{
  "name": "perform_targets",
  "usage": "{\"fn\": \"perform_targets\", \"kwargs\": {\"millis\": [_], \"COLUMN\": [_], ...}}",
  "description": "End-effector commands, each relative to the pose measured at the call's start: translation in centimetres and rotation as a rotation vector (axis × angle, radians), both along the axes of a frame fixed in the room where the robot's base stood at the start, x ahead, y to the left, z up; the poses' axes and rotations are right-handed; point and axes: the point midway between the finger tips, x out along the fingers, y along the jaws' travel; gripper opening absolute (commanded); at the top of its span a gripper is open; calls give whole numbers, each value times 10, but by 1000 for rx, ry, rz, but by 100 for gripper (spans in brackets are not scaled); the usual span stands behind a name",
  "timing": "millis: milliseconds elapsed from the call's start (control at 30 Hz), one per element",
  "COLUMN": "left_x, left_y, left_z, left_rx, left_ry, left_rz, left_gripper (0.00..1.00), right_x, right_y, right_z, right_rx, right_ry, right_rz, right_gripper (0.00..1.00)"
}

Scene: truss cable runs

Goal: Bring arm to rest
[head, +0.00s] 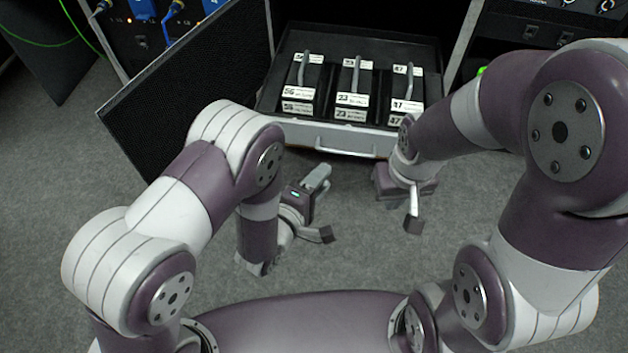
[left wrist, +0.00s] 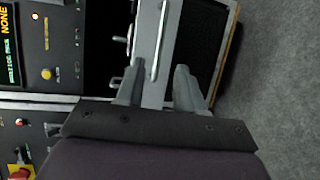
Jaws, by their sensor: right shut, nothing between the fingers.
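My left gripper (head: 322,207) hangs over the carpet in front of the open drawer. Its two fingers are spread apart with nothing between them. The left wrist view shows the same gripper (left wrist: 160,88), with a gap between its fingers and the drawer front behind. My right gripper (head: 413,222) points down in front of the drawer's right part. It is shut and empty. My right forearm covers part of the drawer's right corner.
The open drawer (head: 302,134) has a front handle and holds three black handled cases, labelled 56 (head: 300,92), 23 (head: 352,99) and 47 (head: 407,104). A black door panel (head: 185,85) stands open at the left. Racks with blue cable plugs (head: 174,8) are behind. Grey carpet (head: 350,260) is clear.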

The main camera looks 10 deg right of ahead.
Motion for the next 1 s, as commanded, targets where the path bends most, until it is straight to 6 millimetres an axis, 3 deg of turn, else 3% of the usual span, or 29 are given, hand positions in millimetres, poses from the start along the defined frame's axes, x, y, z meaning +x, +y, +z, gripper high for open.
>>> {"fn": "perform_targets", "kwargs": {"millis": [233, 800, 867, 1000], "left_x": [-24, -25, -27, -57], "left_y": [19, 20, 21, 47], "left_z": [6, 5, -6, -76], "left_rx": [-1, 15, 113, 677], "left_ry": [-1, -12, -21, 85], "left_rz": [0, -4, -22, -216], "left_gripper": [37, 37, 37, 37], "right_x": [0, 0, 0, 0], "right_y": [0, 0, 0, 0], "right_z": [8, 7, 7, 7], "right_rx": [0, 0, 0, 0], "right_ry": [0, 0, 0, 0], "right_rz": [0, 0, 0, 0], "right_gripper": [0, 0, 0, 0]}}
